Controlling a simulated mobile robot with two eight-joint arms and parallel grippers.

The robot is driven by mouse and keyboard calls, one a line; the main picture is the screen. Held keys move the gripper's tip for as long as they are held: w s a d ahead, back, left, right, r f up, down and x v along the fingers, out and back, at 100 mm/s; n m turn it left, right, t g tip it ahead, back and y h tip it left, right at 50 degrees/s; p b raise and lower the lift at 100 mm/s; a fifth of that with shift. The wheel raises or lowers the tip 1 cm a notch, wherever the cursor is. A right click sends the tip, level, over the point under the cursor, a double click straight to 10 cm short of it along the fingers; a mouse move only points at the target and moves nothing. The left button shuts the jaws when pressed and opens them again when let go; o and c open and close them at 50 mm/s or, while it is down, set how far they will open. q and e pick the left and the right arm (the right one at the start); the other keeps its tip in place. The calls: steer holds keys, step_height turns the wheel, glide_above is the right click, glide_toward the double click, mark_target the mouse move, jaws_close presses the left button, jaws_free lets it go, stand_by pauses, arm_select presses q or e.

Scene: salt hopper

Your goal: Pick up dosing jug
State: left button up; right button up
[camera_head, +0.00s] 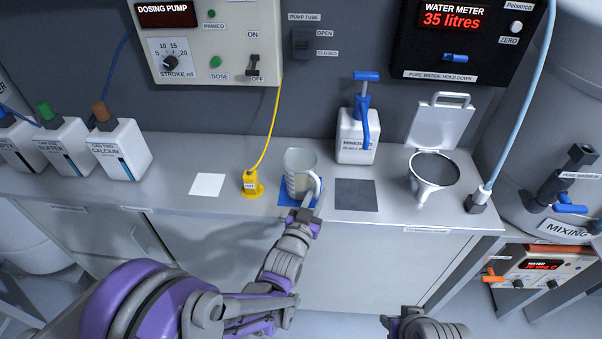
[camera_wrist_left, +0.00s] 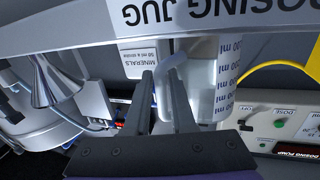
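The dosing jug (camera_head: 299,164) is a clear, graduated jug. It stands upright over a blue mat (camera_head: 287,197) on the grey counter, with its handle towards me. In the left wrist view the jug (camera_wrist_left: 208,75) appears upside down, with ml marks on its side. My left gripper (camera_head: 309,203) is at the handle. In the left wrist view its two fingers (camera_wrist_left: 160,78) stand close together on either side of the handle and look shut on it. Part of the handle is hidden behind a finger. My right gripper (camera_head: 392,325) is only partly visible at the bottom edge; its fingers are unclear.
A yellow plug (camera_head: 251,185) with a cable and a white square (camera_head: 208,185) lie left of the jug. A dark square (camera_head: 356,195), the minerals bottle (camera_head: 355,143) with a blue pump and a metal funnel (camera_head: 433,172) are to the right. Capped bottles stand far left.

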arm_select(q)
jaws_close()
stand_by(1.5)
